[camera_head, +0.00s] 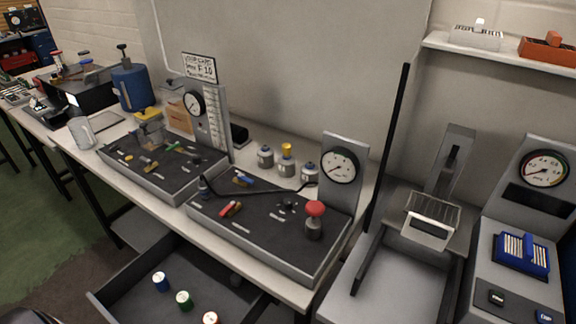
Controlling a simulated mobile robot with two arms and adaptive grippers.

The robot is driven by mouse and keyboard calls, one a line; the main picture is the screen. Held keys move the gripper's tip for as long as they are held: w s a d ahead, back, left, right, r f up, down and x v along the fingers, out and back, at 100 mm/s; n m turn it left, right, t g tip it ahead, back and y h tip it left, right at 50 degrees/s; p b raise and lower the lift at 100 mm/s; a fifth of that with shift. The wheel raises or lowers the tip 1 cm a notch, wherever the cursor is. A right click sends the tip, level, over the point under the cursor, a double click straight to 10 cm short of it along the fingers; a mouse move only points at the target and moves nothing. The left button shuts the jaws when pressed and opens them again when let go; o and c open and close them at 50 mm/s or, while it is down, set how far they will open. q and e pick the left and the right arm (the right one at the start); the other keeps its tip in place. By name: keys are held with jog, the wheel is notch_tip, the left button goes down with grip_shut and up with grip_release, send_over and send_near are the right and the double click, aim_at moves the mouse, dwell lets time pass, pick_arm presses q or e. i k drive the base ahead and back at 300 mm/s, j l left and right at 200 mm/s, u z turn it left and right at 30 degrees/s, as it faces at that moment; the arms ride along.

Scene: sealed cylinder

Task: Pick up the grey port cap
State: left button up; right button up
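I cannot single out the grey port cap with certainty. Small dark grey fittings (287,205) sit on the dark top of the right bench panel (262,222), too small to tell apart. On the same panel are a red valve (231,209), a blue valve (242,180), a red-knobbed grey post (314,220) and a dark cone-shaped hose end (204,188). Several small grey cylinders stand behind it: a plain one (265,157), one with a yellow top (286,160) and one with blue on it (309,173).
An open drawer (132,288) below the bench holds blue, green and red-orange capped items. A gauge stand (342,170) rises behind the right panel. A left panel (165,165) carries more valves. A black upright pole (390,150) and grey machine (390,280) stand right.

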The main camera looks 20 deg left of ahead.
aim_at(236, 279)
jog(key=k+l+u, duration=0.1)
jog(key=u, duration=1.15)
